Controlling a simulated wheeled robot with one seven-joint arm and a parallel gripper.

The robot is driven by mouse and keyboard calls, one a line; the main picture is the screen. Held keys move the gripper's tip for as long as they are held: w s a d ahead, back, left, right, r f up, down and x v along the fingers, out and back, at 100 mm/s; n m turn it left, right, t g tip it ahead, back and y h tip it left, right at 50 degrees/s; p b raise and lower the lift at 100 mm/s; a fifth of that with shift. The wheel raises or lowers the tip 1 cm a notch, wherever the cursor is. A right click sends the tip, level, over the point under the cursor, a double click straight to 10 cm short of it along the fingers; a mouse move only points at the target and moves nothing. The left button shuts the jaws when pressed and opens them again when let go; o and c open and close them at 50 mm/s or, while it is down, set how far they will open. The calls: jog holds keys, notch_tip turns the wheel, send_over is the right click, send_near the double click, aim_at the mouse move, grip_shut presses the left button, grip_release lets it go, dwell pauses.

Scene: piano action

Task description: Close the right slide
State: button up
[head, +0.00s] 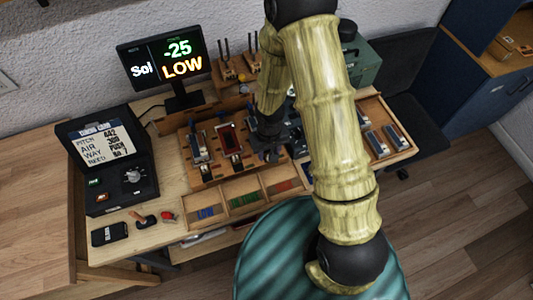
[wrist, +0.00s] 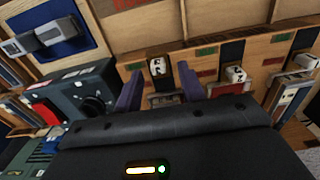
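The right slide's block (wrist: 157,67), dark with a white marked face, sits between my fingertips at the front of the wooden board in the wrist view. My gripper (wrist: 160,78) is open, its two purple fingers on either side of the block with visible gaps. In the head view my gripper (head: 271,156) is over the right part of the slide board (head: 212,172), and my arm hides most of that slide. Two more slides stand to its left there, the middle one (head: 230,141) with a red piece and the left one (head: 198,147).
A display (head: 181,65) reads -25 LOW. A tray (head: 240,201) with compartments lies in front of the board. A dark control box (head: 112,160), phone (head: 109,234) and small tools are at left. A wooden tray of metal pieces (head: 376,140) is at right. A teal round seat (head: 262,262) stands in front.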

jog(key=shift+s+f, duration=0.15)
jog(key=shift+f, duration=0.6)
jog(key=shift+d+f, duration=0.15)
jog(key=shift+d, duration=0.15)
jog(key=shift+a, duration=0.15)
grip_shut()
